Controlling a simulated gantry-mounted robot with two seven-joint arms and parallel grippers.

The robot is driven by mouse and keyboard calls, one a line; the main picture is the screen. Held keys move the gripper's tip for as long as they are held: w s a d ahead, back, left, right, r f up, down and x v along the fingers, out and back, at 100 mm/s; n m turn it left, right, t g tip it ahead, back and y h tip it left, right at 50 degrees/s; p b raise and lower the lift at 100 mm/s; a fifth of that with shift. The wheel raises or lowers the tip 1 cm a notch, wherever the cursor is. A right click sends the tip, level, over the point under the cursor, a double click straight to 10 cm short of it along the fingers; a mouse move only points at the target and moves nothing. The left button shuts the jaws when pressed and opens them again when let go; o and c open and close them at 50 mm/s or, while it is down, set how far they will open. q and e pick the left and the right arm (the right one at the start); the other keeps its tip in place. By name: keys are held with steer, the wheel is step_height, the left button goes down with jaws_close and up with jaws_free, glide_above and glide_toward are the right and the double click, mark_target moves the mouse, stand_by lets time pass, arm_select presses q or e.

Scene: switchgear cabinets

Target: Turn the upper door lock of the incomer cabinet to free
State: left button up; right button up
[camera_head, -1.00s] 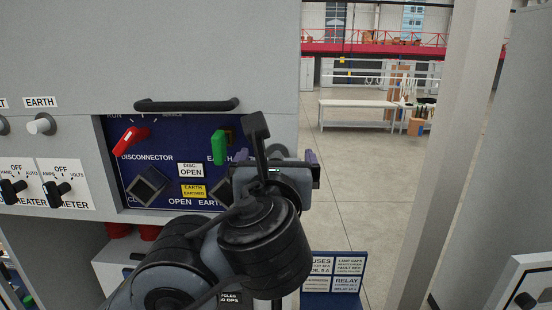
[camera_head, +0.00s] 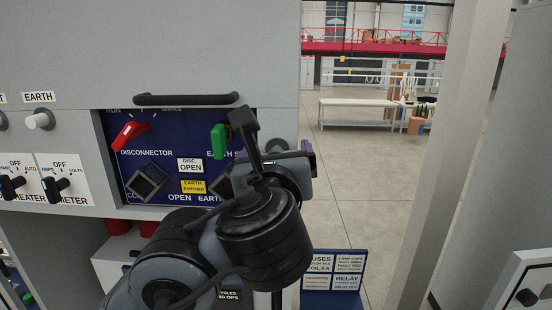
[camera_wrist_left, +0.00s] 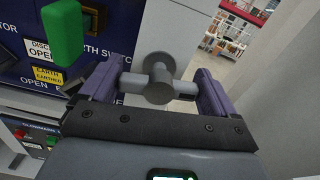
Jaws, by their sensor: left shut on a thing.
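The upper door lock (camera_wrist_left: 160,84) is a grey knob with a crossbar on the grey cabinet front, to the right of the blue panel in the left wrist view. My left gripper (camera_wrist_left: 159,70) has its purple fingers at the two ends of the crossbar, shut on it. The crossbar runs nearly level across that view. In the head view my left gripper (camera_head: 283,155) is at the right edge of the cabinet, and my wrist and arm hide most of the lock. My right gripper is not in view.
The blue panel (camera_head: 214,171) carries a red disconnector handle (camera_head: 128,136) and a green earth switch handle (camera_head: 219,141). A black bar handle (camera_head: 186,99) is above it. The green handle (camera_wrist_left: 62,32) stands out close left of my gripper. Open floor lies right of the cabinet.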

arm_select(q)
steer(key=n+b, duration=0.2)
steer(key=n, duration=0.2)
steer(key=shift+f, duration=0.15)
steer(key=n+b, duration=0.2)
steer(key=n, duration=0.2)
steer(key=shift+a+f+b, duration=0.1)
steer(key=shift+b, duration=0.2)
steer(key=n+b, duration=0.3)
steer(key=n, duration=0.2)
steer(key=shift+n+b, duration=0.75)
steer(key=shift+n, duration=0.95)
steer(key=shift+a, duration=0.1)
steer(key=o, duration=0.8)
steer(key=shift+s, duration=0.1)
